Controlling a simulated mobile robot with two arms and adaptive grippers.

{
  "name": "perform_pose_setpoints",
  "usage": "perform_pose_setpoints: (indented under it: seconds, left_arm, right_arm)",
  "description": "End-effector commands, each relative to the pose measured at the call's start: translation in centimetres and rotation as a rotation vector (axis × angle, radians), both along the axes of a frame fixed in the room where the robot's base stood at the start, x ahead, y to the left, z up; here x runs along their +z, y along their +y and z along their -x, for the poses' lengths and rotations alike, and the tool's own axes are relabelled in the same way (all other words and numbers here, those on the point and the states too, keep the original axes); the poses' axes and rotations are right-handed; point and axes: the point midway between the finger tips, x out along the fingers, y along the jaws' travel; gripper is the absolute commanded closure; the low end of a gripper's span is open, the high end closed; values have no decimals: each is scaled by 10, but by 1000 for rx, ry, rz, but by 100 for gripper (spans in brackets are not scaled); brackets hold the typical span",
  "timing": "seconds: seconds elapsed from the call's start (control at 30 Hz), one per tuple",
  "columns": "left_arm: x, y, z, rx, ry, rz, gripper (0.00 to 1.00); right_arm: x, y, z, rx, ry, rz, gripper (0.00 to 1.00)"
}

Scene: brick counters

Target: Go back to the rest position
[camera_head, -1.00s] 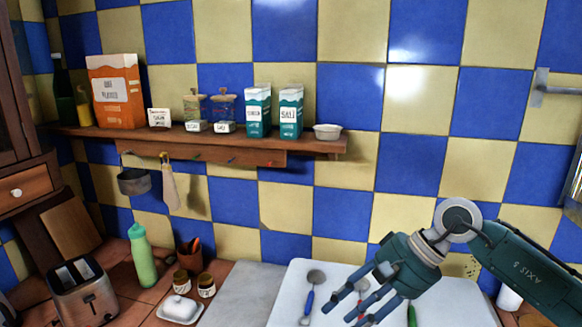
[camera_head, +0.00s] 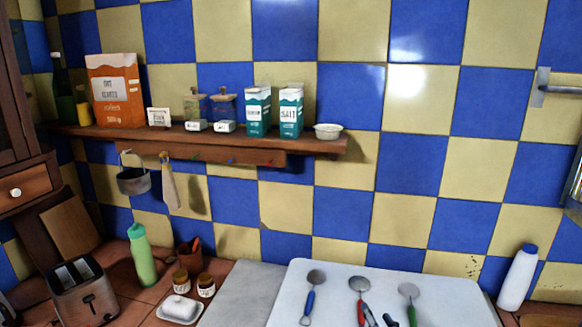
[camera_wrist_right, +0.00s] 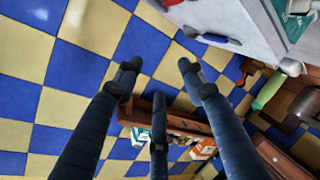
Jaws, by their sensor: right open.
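My right gripper (camera_wrist_right: 158,78) shows in the right wrist view with its three dark fingers spread open and nothing between them. Behind the fingers are the tiled wall and the wall shelf, seen at a tilt. In the head view the right arm and hand no longer show, apart from a small dark shape at the bottom edge that I cannot identify for sure. My left gripper is in neither view.
A white board (camera_head: 450,300) holds several utensils, including a blue-handled ladle (camera_head: 309,300). A white bottle (camera_head: 518,278) stands right of it. A toaster (camera_head: 84,292) and green bottle (camera_head: 142,256) stand left. A wooden shelf (camera_head: 220,142) with boxes crosses the wall.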

Motion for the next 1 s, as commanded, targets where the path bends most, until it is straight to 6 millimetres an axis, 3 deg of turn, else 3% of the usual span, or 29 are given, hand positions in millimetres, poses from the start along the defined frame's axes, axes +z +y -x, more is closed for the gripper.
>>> perform_pose_setpoints:
  seconds: [0.03,0.1,0.2,0.3,0.5,0.67,1.0]
  left_arm:
    - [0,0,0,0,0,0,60]
    - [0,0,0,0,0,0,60]
    - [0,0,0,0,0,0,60]
    - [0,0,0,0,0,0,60]
    - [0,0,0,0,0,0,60]
    - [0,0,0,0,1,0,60]
    - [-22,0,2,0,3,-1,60]
  right_arm:
    - [-33,-10,21,-58,117,-92,60]
    - [-74,-21,52,-145,274,-214,60]
    - [-121,-31,101,-263,469,-356,60]
    - [-153,-35,145,-362,620,-454,60]
    - [-190,-35,221,-526,849,-586,60]
    - [-205,-32,276,-643,999,-659,60]
    - [-327,-29,261,-656,1040,-641,60]
